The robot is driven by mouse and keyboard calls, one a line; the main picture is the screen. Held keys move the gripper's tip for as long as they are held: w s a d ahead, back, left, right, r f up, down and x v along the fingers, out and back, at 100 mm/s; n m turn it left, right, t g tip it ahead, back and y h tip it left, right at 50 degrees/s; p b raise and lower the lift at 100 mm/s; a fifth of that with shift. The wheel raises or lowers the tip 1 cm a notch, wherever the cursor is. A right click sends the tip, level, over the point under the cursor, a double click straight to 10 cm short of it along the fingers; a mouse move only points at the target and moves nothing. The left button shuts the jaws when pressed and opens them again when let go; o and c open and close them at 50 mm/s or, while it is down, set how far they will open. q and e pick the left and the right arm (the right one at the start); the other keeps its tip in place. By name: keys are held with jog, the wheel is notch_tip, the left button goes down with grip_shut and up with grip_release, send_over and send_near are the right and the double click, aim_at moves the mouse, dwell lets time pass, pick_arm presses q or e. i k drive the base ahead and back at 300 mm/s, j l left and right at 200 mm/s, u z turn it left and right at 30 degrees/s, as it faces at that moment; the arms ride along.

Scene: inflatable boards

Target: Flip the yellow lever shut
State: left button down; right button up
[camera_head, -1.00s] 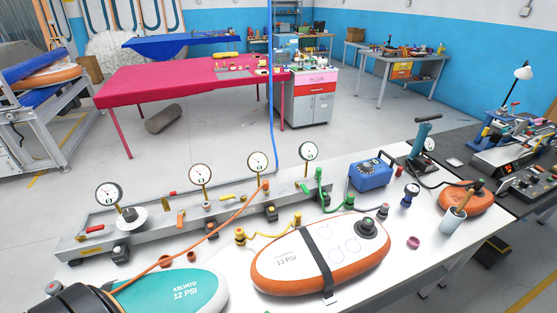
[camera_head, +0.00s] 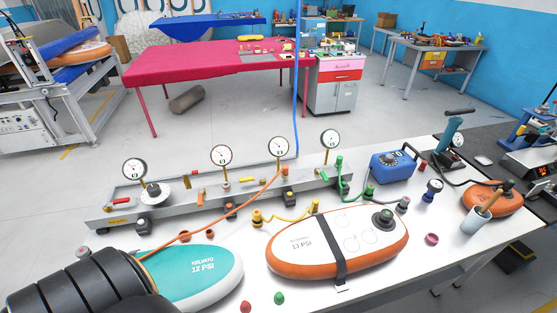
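The yellow lever (camera_head: 247,180) is a small yellow handle on the grey manifold bar (camera_head: 170,212) at the back of the white table. It lies roughly along the bar, between the second and third gauges from the left. A red lever (camera_head: 122,201) sits further left on the bar and an orange lever (camera_head: 200,198) just left of the yellow one. A thick black ribbed part of my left arm (camera_head: 85,285) fills the lower left corner. Neither gripper shows, and nothing of mine touches the yellow lever.
A teal board (camera_head: 215,275) and an orange-rimmed board (camera_head: 300,262) lie in front of the bar. Round gauges (camera_head: 221,155) stand above it. An orange hose (camera_head: 222,213) and a yellow hose (camera_head: 285,221) cross nearby. A blue box (camera_head: 395,167) stands at the right.

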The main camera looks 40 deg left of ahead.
aim_at(249, 179)
jog(key=u, duration=1.35)
